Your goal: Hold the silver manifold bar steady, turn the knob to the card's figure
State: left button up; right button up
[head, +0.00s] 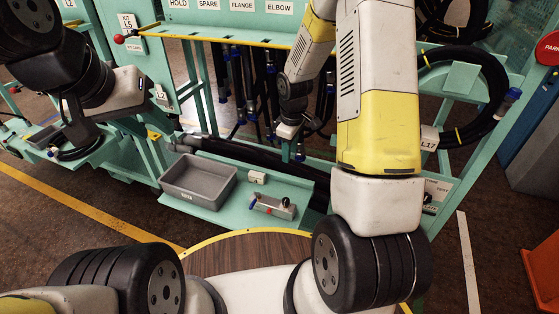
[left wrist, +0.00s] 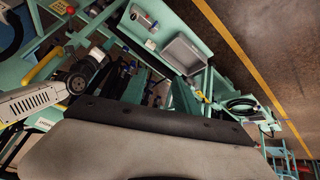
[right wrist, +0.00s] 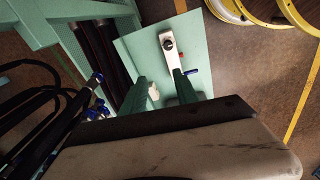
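The silver manifold bar (head: 272,207) lies on a teal shelf in the head view, with blue and red fittings. It also shows in the right wrist view (right wrist: 174,58), with a dark round knob (right wrist: 168,44) near its far end. A small pale card (head: 257,178) stands behind the bar; its figure is too small to read. My right gripper (head: 293,152) is above and behind the shelf. Its fingers (right wrist: 159,77) are apart and empty, one overlapping the bar in view. My left gripper (left wrist: 158,78) is open and empty, far left of the bar.
A grey bin (head: 199,182) sits on the shelf left of the bar. Hoses hang on the rack behind, below a yellow-edged rail (head: 230,41). A coiled black hose (head: 480,80) is at the right.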

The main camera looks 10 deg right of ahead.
aim_at(251, 207)
pick_arm(q)
jog(key=shift+o, duration=0.3)
jog(key=w+d+f+n+g+h, duration=0.4)
jog(key=w+f+n+h, duration=0.1)
jog(key=w+f+n, duration=0.5)
jog(key=w+d+f+n+g+h, duration=0.4)
jog(key=w+f+n, duration=0.4)
jog(key=f, duration=0.5)
notch_tip(251, 207, down, 31)
jog(key=w+d+n+t+h, duration=0.1)
jog(key=n+t+h, duration=0.2)
jog(key=n+t, duration=1.4)
jog(key=shift+w+d+f+n+g, duration=0.2)
jog(key=shift+w+d+n+g, duration=0.5)
jog(key=shift+d+n+g, duration=0.35)
jog(key=shift+w+d+f+n+g, duration=0.15)
jog(key=shift+w+d+n+g, duration=0.5)
jog(key=shift+d+n+g, duration=0.4)
jog(key=shift+w+d+f+n+g, duration=0.2)
jog(key=shift+w+d+n+g, duration=0.5)
jog(key=shift+d+n+g, duration=0.3)
pick_arm(e)
notch_tip(251, 207, down, 13)
jog(key=a+n+g, duration=0.1)
jog(key=n, duration=0.1)
jog(key=shift+n, duration=0.4)
pick_arm(q)
jog(key=shift+d, duration=0.1)
pick_arm(e)
jog(key=shift+s, duration=0.1)
